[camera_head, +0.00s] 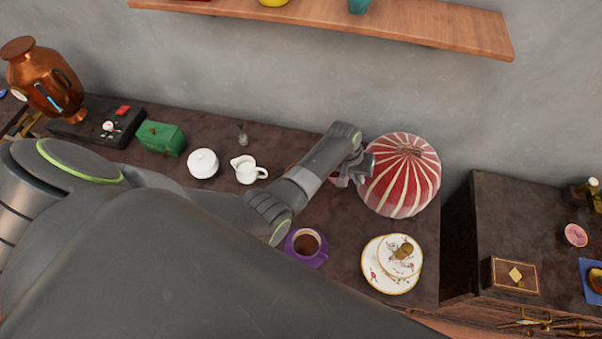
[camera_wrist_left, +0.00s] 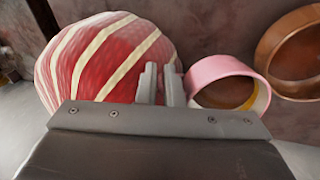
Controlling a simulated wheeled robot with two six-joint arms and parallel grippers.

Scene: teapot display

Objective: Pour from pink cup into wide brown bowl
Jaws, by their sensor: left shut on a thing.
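My left gripper (camera_head: 352,179) is beside the red striped round vessel, its fingers close together. In the left wrist view the fingers (camera_wrist_left: 161,83) are next to the pink cup (camera_wrist_left: 222,68), at its left side. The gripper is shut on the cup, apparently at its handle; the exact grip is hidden. The cup's mouth shows, with a brown-yellow inside. A wide brown bowl (camera_wrist_left: 311,53) is to the right of the cup in the wrist view, partly cut off by the frame edge. In the head view I cannot make out the bowl. My right gripper is not in view.
The red striped vessel (camera_head: 400,175) stands close to the gripper. A purple cup and saucer (camera_head: 306,258), floral plates (camera_head: 391,284), a white creamer (camera_head: 247,169) and a white sugar pot (camera_head: 203,163) stand on the dark counter. A wooden shelf (camera_head: 400,25) is above.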

